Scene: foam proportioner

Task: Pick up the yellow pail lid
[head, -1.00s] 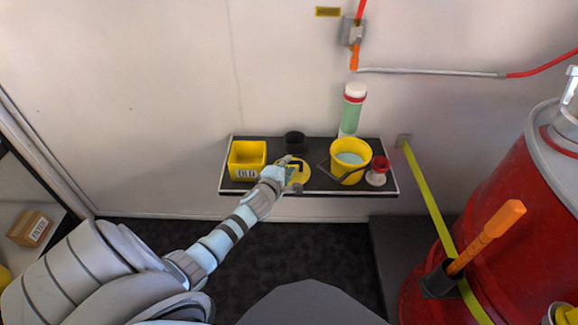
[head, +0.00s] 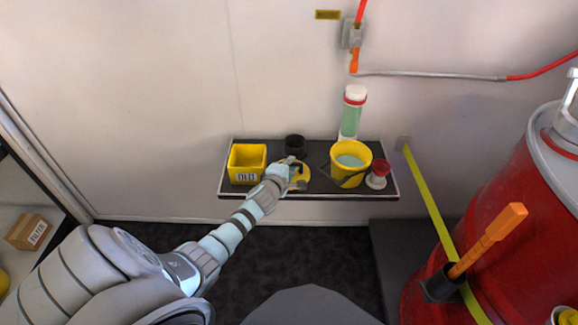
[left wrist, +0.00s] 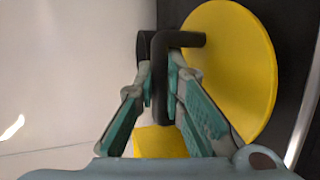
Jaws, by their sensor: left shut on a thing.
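The yellow pail lid (head: 302,179) is a flat yellow disc at the middle of the shelf in the head view, partly covered by my left gripper (head: 291,165). In the left wrist view the lid (left wrist: 240,65) fills the upper right, with a bent black handle (left wrist: 160,80) on it. My left gripper (left wrist: 161,88) is shut on this handle, one finger on each side. I cannot tell whether the lid touches the shelf. The open yellow pail (head: 336,164) holds light blue contents and stands to the right of the lid. My right gripper is not in view.
The dark shelf (head: 275,190) also holds a yellow square bin (head: 247,162), a black cup (head: 294,142), a green bottle (head: 351,115) and a small red-and-white item (head: 378,174). A red drum (head: 500,200) with an orange handle (head: 488,240) stands at right.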

